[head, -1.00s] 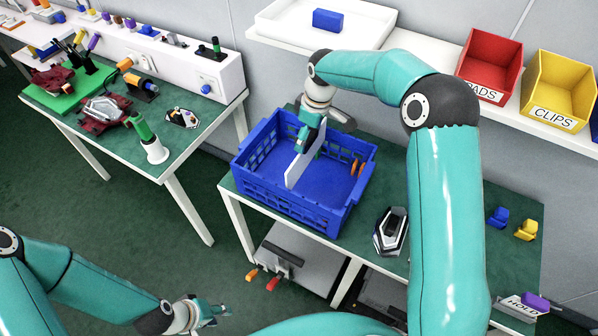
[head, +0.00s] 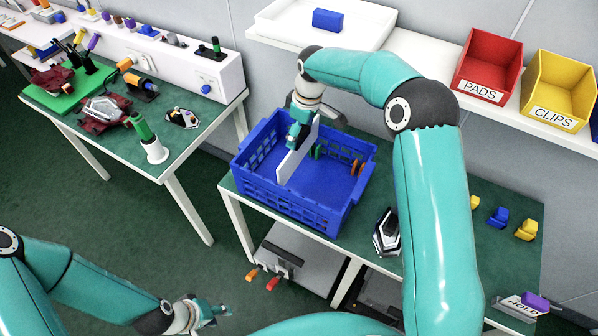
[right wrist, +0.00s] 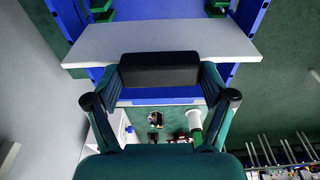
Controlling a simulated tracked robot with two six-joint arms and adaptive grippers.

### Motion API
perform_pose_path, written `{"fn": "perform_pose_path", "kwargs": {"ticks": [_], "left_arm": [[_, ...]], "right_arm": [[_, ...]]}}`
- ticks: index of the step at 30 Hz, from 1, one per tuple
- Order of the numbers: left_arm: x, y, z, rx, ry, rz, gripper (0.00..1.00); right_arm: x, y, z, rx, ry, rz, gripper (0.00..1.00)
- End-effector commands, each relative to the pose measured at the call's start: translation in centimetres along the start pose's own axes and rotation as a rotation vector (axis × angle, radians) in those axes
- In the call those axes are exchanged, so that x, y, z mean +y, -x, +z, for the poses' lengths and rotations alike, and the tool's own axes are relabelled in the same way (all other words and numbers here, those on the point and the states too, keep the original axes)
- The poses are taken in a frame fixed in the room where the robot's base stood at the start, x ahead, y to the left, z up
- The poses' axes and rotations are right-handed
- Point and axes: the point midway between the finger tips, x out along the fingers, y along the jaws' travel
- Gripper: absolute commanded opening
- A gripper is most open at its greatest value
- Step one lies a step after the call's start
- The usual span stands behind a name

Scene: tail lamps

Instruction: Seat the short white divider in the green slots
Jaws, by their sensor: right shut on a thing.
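The white divider (head: 296,160) is a thin flat panel held on edge over the left half of the blue crate (head: 290,203). My right gripper (head: 298,134) is shut on it; the right wrist view also shows the divider (right wrist: 160,45) across the jaws. A green slot piece (head: 318,152) shows inside the crate, to the right of the divider. Two green slot pieces (right wrist: 102,8) (right wrist: 217,8) show beyond the divider in the wrist view, apart from it. Whether the divider's lower edge touches the crate is unclear. My left gripper (head: 212,311) is empty and appears open, low at the front left.
Orange slot pieces (head: 357,167) sit on the crate's right side. A black and white lamp (head: 387,233) stands right of the crate on the green-topped table (head: 510,262). A shelf behind holds a white tray (head: 280,22), a red bin (head: 490,65) and a yellow bin (head: 557,90).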

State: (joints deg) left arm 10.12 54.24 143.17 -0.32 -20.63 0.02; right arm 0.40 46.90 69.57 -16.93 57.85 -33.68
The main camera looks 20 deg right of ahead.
Motion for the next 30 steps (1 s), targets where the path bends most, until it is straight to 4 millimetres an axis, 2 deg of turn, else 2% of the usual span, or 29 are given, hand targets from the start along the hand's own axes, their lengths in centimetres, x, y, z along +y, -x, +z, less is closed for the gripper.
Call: {"fn": "perform_pose_path", "kwargs": {"ticks": [11, 30], "left_arm": [[-0.1, -0.1, 0.0, 0.000, 0.000, 0.000, 0.40], [-0.6, -1.6, 0.0, 0.000, 0.000, 0.000, 0.40]], "right_arm": [[0.0, -0.1, 0.0, 0.001, 0.000, 0.001, 0.41], [0.0, -2.3, 0.3, 0.000, 0.000, 0.001, 0.41]]}}
